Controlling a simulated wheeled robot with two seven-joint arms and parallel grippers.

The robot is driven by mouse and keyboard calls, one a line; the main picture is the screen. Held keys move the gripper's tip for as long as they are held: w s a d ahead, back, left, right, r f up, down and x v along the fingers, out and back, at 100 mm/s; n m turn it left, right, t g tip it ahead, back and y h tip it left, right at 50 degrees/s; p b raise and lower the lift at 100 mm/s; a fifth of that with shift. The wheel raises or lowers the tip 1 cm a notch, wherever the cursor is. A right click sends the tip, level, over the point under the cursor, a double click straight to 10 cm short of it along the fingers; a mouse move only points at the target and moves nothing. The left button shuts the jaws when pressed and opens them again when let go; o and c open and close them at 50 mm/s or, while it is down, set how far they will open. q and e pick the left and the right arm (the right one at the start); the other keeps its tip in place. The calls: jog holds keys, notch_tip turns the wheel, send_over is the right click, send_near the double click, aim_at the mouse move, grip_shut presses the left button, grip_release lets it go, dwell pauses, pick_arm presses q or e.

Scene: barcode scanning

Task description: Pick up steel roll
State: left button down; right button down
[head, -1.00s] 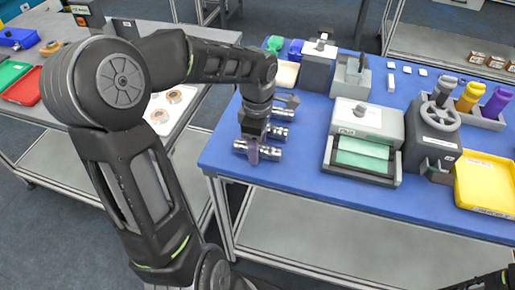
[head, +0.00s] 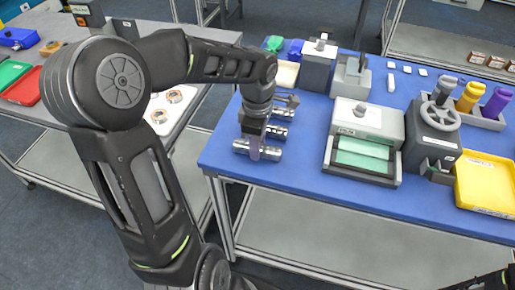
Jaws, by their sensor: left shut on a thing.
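Several shiny steel rolls lie in a row near the left end of the blue table (head: 300,186). The nearest steel roll (head: 271,153) lies crosswise close to the table's front edge. My left gripper (head: 255,152) points down over this nearest roll and is shut on it around its middle, hiding that part. A second steel roll (head: 278,132) lies just behind it, and a third steel roll (head: 284,113) lies further back, partly hidden by my arm. My right gripper does not show clearly; only a dark piece of my right arm is at the lower right corner.
A grey machine with a green front (head: 362,152) stands right of the rolls. Beyond it are a grey device with a handwheel (head: 437,125) and a yellow tray (head: 486,184). Grey boxes (head: 318,68) stand behind. Blue tabletop is free between rolls and machine.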

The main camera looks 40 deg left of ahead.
pick_arm(q)
notch_tip(320, 180, up, 10)
jog(key=b, duration=0.1)
dwell(0.6)
dwell(0.5)
